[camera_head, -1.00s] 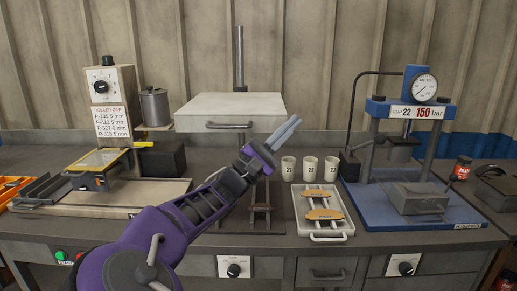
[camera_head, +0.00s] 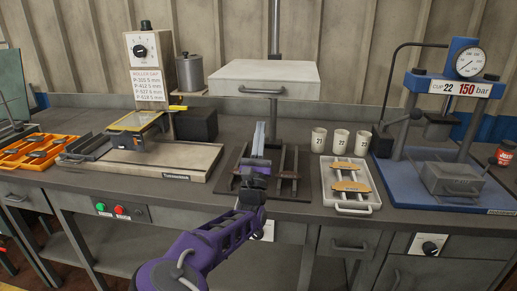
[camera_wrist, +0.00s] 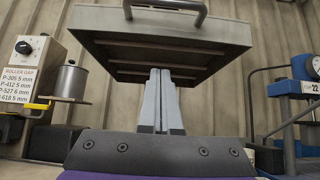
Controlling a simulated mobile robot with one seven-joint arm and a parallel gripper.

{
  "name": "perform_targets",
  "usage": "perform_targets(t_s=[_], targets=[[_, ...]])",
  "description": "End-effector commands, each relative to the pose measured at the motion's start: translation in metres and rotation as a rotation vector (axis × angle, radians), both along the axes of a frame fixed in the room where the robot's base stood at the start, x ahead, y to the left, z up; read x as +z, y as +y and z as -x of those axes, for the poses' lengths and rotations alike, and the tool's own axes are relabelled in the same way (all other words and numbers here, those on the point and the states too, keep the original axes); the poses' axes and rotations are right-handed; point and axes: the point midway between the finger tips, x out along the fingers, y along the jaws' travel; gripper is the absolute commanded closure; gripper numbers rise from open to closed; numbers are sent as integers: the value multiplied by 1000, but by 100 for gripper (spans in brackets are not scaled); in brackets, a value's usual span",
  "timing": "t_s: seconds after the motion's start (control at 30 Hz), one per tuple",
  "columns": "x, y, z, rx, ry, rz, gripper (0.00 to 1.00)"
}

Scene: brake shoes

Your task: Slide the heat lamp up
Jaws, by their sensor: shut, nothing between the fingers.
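The heat lamp (camera_head: 262,78) is a pale grey flat box on a vertical post (camera_head: 275,28), with a dark bar handle (camera_head: 258,92) on its front edge. In the wrist view the lamp's dark underside (camera_wrist: 195,57) and its handle (camera_wrist: 165,8) show above and ahead of my fingers. My gripper (camera_head: 259,133) is shut and empty. Its fingers point up, below the lamp's handle and apart from it. A dark rack (camera_head: 290,172) stands on the bench under the lamp, partly hidden by my gripper.
A roller unit with a dial box (camera_head: 145,50) and a metal pot (camera_head: 189,72) stands left. Several white cups (camera_head: 340,142) and a tray with orange-brown shoes (camera_head: 335,198) stand right of the rack. A blue press (camera_head: 445,85) is further right.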

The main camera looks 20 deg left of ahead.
Motion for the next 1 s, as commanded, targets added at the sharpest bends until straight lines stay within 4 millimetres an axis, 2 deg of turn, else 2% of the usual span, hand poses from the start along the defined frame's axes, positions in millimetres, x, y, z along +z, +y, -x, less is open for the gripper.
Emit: perform_targets(t_s=[0.1, 0.2, 0.4, 0.83, 1.0], targets=[[17, 3, -17, 1, -2, -3, 100], [35, 4, -15, 1, -1, -3, 100], [53, 3, -16, -1, 0, -2, 100], [57, 4, -16, 0, 0, -1, 100], [64, 10, -16, 0, -1, -2, 100]])
